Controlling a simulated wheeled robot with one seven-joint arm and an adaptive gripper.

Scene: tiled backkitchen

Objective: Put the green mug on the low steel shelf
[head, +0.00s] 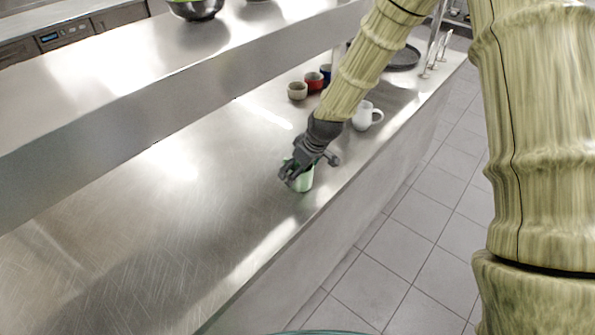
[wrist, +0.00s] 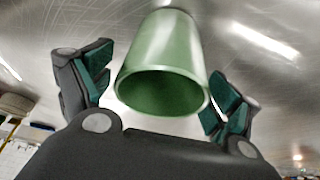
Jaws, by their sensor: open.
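The green mug (head: 304,181) stands on the steel counter (head: 150,235) near its front edge. My gripper (head: 308,172) is above and around it, partly hiding it in the head view. In the wrist view the mug (wrist: 163,60) lies between the two open fingers of my gripper (wrist: 155,95), its round mouth facing the camera. The mug's handle is not visible. A raised steel shelf (head: 110,115) runs along the back of the counter.
A white mug (head: 362,118) stands behind my arm near the counter edge. A dark round pan (head: 404,58) is at the far end. The counter's left part is clear.

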